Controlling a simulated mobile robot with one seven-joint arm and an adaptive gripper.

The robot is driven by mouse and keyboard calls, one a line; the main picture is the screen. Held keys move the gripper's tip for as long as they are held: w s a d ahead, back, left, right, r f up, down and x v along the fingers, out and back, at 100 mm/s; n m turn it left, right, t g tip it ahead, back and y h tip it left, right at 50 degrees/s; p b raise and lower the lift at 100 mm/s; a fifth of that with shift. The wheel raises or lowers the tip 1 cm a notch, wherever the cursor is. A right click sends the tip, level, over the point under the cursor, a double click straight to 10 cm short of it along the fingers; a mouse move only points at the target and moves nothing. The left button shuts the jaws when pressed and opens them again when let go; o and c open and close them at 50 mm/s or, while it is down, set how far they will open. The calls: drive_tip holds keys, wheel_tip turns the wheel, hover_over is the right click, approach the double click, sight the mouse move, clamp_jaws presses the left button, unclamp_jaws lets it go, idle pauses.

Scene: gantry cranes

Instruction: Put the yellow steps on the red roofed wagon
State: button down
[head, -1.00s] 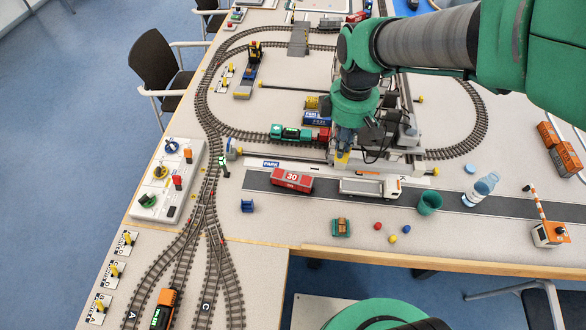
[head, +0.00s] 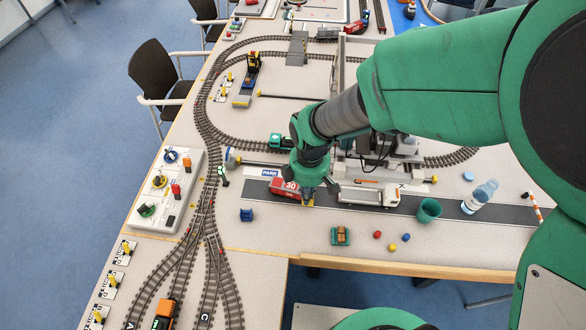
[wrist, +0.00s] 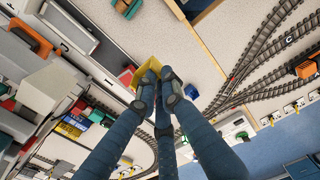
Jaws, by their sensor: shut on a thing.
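My gripper (head: 307,192) is shut on the yellow steps (head: 308,202). They hang low over the grey road strip, by the right end of a red box-shaped vehicle (head: 282,188) marked 30. In the wrist view the yellow steps (wrist: 126,75) show at the fingertips, partly covered by the fingers. A red wagon-like piece (wrist: 79,106) stands by the green locomotive (wrist: 97,115) in the wrist view. In the head view my arm hides the track to the right of the locomotive (head: 281,142). I cannot tell surely which red vehicle is the roofed wagon.
A white truck (head: 368,194) stands on the road to the right of my gripper. A blue piece (head: 246,215) stands left. The gantry crane (head: 385,150) is behind.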

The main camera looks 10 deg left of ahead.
wheel_tip(320, 180, down, 11)
drive_tip(key=shift+r, duration=0.15)
drive_tip(key=shift+w, duration=0.1)
approach(289, 189)
drive_tip(key=shift+s+d+b, duration=0.25)
drive_tip(key=shift+s+b, duration=0.05)
drive_tip(key=shift+s, duration=0.05)
idle(0.4)
drive_tip(key=shift+w+a, duration=0.1)
drive_tip(key=shift+w, duration=0.1)
drive_tip(key=shift+w+a+f, duration=0.1)
drive_tip(key=shift+w+f, duration=0.1)
drive_tip(key=shift+f, duration=1.65)
drive_tip(key=shift+f+b, duration=0.2)
drive_tip(key=shift+b, duration=0.1)
